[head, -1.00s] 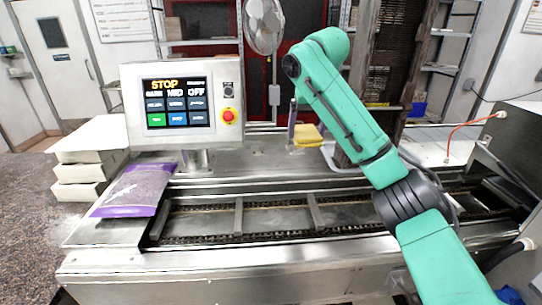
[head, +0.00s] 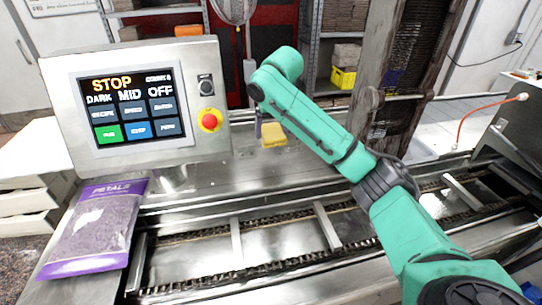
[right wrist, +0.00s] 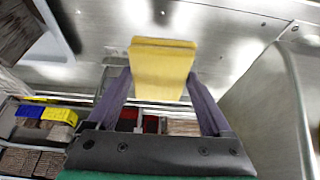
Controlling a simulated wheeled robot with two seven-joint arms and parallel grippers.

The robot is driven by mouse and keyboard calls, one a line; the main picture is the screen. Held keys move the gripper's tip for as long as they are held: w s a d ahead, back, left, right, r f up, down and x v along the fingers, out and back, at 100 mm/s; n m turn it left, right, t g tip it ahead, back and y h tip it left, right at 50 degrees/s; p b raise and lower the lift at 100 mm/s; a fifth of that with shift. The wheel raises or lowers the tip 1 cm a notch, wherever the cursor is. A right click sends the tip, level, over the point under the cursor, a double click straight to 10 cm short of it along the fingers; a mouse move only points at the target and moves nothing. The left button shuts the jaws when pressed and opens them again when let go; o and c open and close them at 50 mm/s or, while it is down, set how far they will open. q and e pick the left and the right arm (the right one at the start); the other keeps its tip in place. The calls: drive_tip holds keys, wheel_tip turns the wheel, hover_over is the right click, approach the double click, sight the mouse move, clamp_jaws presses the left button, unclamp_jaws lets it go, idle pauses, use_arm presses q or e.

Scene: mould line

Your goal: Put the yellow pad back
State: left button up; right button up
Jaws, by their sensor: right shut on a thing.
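The yellow pad (head: 273,136) is a small block just beyond the conveyor, right of the control panel in the head view. My right gripper (head: 266,128) is shut on it, mostly hidden behind my green arm. In the right wrist view, the pad (right wrist: 162,72) sits between the two dark purple fingers, jutting past their tips. A metal surface lies behind the pad; I cannot tell whether the pad touches it. My left gripper is in neither view.
The control panel (head: 140,102) with a red button stands at left. A purple-edged petals bag (head: 95,228) lies at the conveyor's left end. The conveyor (head: 275,240) with crossbars runs across the front. A wooden post (head: 377,70) and shelves stand behind.

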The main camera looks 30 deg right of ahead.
drive_tip(key=p, duration=0.1)
hover_over(269, 164)
drive_tip(key=s, duration=0.2)
drive_tip(key=f, duration=0.5)
drive_tip(key=shift+w+f, duration=0.1)
drive_tip(key=shift+w, duration=0.15)
drive_tip(key=x, duration=0.2)
drive_tip(key=shift+a+f+p, duration=0.15)
drive_tip(key=shift+f+p, duration=0.2)
drive_tip(key=shift+f, duration=0.15)
drive_tip(key=f, duration=0.1)
drive_tip(key=f+p, duration=0.1)
drive_tip(key=shift+s+f, duration=0.3)
drive_tip(key=shift+s, duration=0.05)
drive_tip(key=shift+f, duration=0.3)
drive_tip(key=o, duration=1.1)
drive_tip(key=shift+w+f, duration=0.1)
drive_tip(key=shift+w, duration=0.05)
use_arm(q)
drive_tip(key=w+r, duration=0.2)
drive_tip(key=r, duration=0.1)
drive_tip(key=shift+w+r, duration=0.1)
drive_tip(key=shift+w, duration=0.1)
